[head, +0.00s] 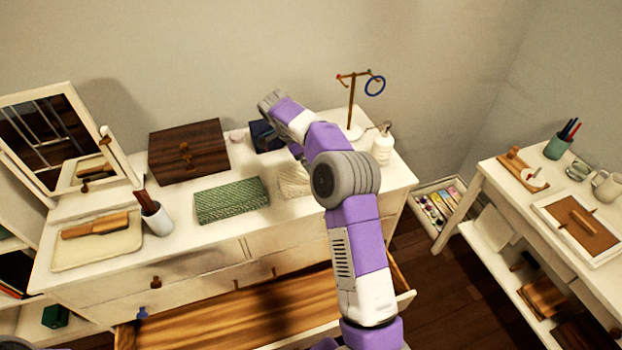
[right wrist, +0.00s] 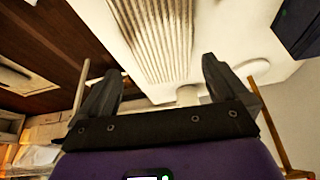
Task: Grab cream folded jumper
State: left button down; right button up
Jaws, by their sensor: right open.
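The cream folded jumper (head: 294,180) lies on the white dresser top, right of a green folded knit (head: 232,200). My right arm hides its right part in the head view. In the right wrist view the cream ribbed jumper (right wrist: 158,38) shows beyond and between the fingertips. My right gripper (right wrist: 163,68) is open and nothing is between its fingers. In the head view my right arm reaches over the dresser, with its far end behind the jumper near a dark blue box (head: 264,137). My left gripper is not in view.
A dark wooden box (head: 188,152), mirror (head: 62,140), tray (head: 97,243) and cup with brushes (head: 156,218) stand on the dresser's left. A jewellery stand (head: 352,105) and white bottle (head: 382,147) stand right of my arm. A wooden-bottomed drawer (head: 230,312) is open below.

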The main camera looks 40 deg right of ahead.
jog(key=f, duration=0.1)
jog(key=f+b, duration=0.1)
jog(key=f, duration=0.3)
jog(key=shift+d, duration=0.3)
jog(key=shift+d+f, duration=0.2)
jog(key=shift+f, duration=0.1)
jog(key=shift+r, duration=0.1)
jog(key=c, duration=0.9)
